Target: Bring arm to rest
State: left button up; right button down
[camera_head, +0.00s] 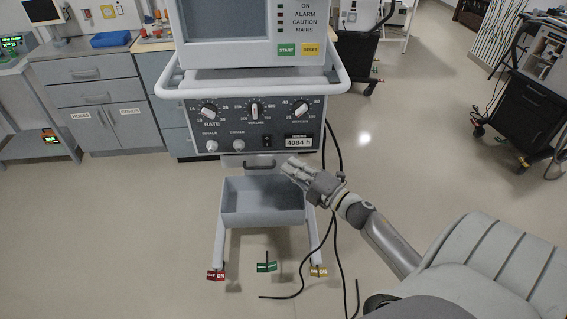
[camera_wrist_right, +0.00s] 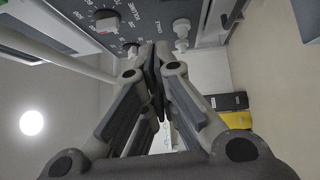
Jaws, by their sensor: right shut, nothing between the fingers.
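My right gripper (camera_head: 292,168) is in front of the ventilator's lower part in the head view, below the hours counter and above the right side of the open grey tray. Its fingers are shut and hold nothing. In the right wrist view the gripper (camera_wrist_right: 154,60) has its fingertips together, with the control panel (camera_wrist_right: 110,18) and its knobs beyond them. Whether the fingertips touch the ventilator (camera_head: 255,120) I cannot tell. My left gripper is in neither view.
The grey tray (camera_head: 235,217) sticks out below the panel. Black cables (camera_head: 335,245) hang to the floor right of it. Red, green and yellow tagged pedals (camera_head: 266,267) sit near the floor. Drawer cabinets (camera_head: 100,105) stand at left, a dark cart (camera_head: 525,105) at right.

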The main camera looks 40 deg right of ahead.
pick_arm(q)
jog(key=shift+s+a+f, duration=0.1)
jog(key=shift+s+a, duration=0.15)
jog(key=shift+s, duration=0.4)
pick_arm(e)
jog(key=shift+s+r, duration=0.1)
jog(key=shift+s, duration=0.3)
jog(key=shift+d, duration=0.1)
